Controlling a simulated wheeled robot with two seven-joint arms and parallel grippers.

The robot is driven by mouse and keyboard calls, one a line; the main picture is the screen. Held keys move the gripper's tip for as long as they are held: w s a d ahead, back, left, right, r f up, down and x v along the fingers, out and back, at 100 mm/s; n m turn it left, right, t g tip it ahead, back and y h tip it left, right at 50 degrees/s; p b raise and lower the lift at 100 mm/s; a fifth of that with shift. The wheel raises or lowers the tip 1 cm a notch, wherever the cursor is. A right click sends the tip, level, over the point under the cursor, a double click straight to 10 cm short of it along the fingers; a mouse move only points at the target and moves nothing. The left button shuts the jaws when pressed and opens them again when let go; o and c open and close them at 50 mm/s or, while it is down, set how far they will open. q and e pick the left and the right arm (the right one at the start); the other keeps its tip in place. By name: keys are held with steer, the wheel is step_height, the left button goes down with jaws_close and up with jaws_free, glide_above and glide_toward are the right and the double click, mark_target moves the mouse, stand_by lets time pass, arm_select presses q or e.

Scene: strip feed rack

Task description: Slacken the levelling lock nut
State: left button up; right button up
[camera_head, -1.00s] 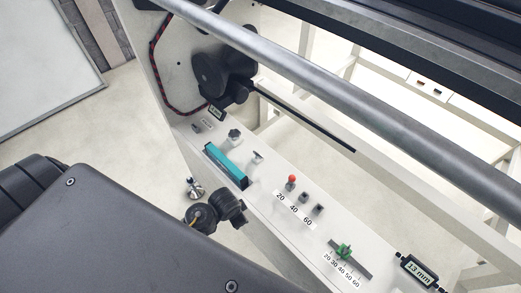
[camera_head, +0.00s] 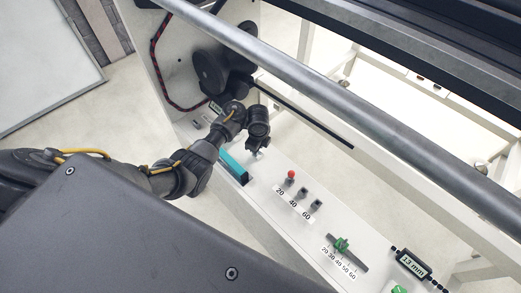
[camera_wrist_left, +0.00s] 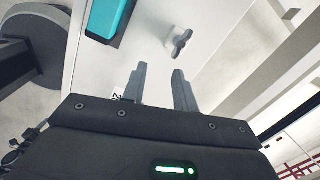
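A small grey wing-shaped nut (camera_wrist_left: 180,42) on a short pale post stands on the white panel in the left wrist view, beside the teal block (camera_wrist_left: 110,18). I take it for the lock nut. My left gripper (camera_wrist_left: 158,70) is open, with its two fingers apart and nothing between them. The nut lies beyond the fingertips, a little to the right, and they look apart from it. In the head view my left gripper (camera_head: 254,148) is over the panel by the end of the teal block (camera_head: 234,167) and largely hides the nut. My right gripper is not in view.
A red-topped switch (camera_head: 291,175) and darker switches stand right of the gripper, by labels 20, 40, 60. Farther right are a green slider (camera_head: 341,244) and a 13 mm display (camera_head: 415,264). A long metal roller (camera_head: 330,85) crosses above the panel.

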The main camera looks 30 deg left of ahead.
arm_select(q)
steer(key=w+r+m+g, duration=0.1)
steer(key=w+r+m, duration=0.2)
steer(key=r, duration=0.1)
steer(key=shift+h, duration=0.3)
steer(key=f+b, duration=0.1)
steer(key=f, duration=0.2)
steer(key=f+b, duration=0.1)
steer(key=f, duration=0.3)
steer(key=f+b, duration=0.2)
steer(key=f, duration=0.1)
steer(key=shift+w+a+f, duration=0.25)
steer(key=shift+c, duration=0.4)
jaws_close()
